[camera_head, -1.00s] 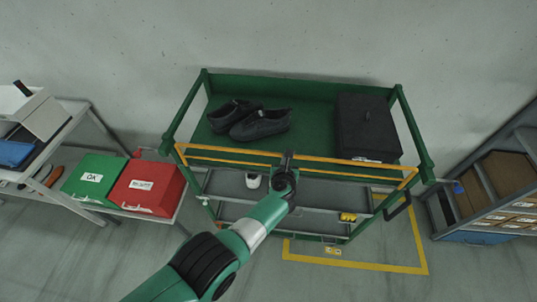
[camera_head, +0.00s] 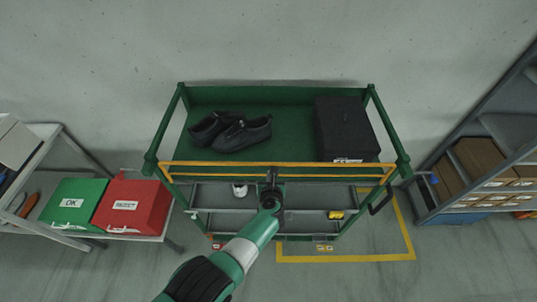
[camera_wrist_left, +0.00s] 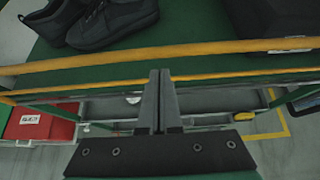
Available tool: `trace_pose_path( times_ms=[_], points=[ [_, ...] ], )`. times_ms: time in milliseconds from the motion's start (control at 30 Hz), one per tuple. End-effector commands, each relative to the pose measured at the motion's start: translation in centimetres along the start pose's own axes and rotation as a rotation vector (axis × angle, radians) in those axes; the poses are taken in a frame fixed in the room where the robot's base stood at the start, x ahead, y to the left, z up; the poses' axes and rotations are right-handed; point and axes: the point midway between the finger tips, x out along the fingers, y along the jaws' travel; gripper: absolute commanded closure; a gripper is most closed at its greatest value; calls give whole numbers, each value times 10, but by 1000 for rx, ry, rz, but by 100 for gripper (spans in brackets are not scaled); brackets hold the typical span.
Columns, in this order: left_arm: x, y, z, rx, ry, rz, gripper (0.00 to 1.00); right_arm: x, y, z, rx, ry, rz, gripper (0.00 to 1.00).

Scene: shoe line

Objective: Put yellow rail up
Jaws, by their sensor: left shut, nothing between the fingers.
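The yellow rail (camera_head: 330,166) runs across the front of the green cart (camera_head: 160,140), spanning between its front posts. In the left wrist view the rail (camera_wrist_left: 250,47) shows as an upper and a lower yellow bar. My left gripper (camera_head: 271,172) is shut and empty at the middle of the rail. In the left wrist view its fingertips (camera_wrist_left: 161,72) overlap the lower bar; I cannot tell whether they touch it. My right gripper is not in view.
Black shoes (camera_head: 240,134) and a black box (camera_head: 345,128) sit on the cart's top shelf. A green box (camera_head: 72,208) and a red box (camera_head: 133,206) stand at left. A shelf rack (camera_head: 490,150) stands at right.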

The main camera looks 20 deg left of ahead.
Motion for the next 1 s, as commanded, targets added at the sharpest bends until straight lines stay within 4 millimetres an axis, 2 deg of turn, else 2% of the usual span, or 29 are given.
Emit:
trace_pose_path(
  times_ms=[33, 100, 233, 433, 500, 633, 767, 1000],
  points=[
    [-16, -5, 3, 9, 1, -7, 100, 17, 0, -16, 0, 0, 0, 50],
    [-12, -4, 10, -2, -13, -1, 100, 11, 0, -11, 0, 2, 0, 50],
    [-20, -5, 26, 0, -12, -5, 100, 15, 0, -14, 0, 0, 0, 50],
    [-31, -6, 49, 1, -14, -8, 100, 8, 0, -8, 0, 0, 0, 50],
    [-40, -7, 70, 1, -15, -8, 100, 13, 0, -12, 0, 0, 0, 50],
    [-48, -7, 88, 3, -15, -7, 100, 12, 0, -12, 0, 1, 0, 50],
    [-52, -6, 95, 5, -12, -7, 100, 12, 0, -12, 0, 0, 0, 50],
    [-53, -6, 96, 6, -12, -6, 100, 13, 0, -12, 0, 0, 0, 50]
  ],
)
